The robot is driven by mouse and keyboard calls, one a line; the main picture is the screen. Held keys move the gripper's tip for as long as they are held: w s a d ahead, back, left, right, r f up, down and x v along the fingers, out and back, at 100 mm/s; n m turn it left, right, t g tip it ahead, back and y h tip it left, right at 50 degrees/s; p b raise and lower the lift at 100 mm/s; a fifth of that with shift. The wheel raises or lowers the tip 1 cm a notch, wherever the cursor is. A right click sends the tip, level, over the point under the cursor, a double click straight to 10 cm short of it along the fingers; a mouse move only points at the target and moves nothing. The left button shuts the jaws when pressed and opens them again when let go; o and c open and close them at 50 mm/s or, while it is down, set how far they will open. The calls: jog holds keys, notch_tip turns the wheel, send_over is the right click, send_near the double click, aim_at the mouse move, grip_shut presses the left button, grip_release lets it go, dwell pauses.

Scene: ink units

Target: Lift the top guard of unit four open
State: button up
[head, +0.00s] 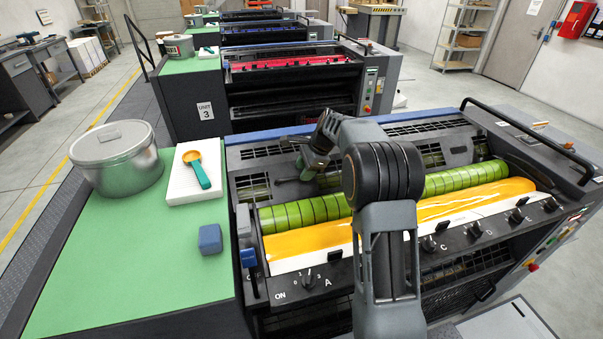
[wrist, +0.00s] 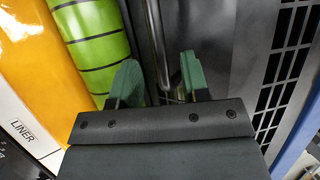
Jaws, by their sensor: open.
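The nearest press unit (head: 480,232), with yellow ink and a green segmented roller (head: 300,213), stands in front of the one marked 3; no number of its own is readable. Its dark slotted top guard (head: 256,152) lies low behind the roller and looks closed; my arm hides part of it. The wrist view shows the guard's slotted panel (wrist: 282,75) at right. My gripper (head: 316,163) is over the guard, its green fingers apart (wrist: 158,80). A shiny metal bar (wrist: 154,40) runs between the fingers in the wrist view; I cannot tell whether they touch it.
A green-topped side table (head: 110,260) at left holds a metal tin (head: 115,165), a white slab (head: 187,190) with a teal-handled scoop, and a blue block (head: 210,238). A black rail (head: 520,128) crosses the unit's right end. Unit 3 (head: 190,110) stands behind.

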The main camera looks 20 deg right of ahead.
jog(key=shift+x, duration=1.05)
grip_shut()
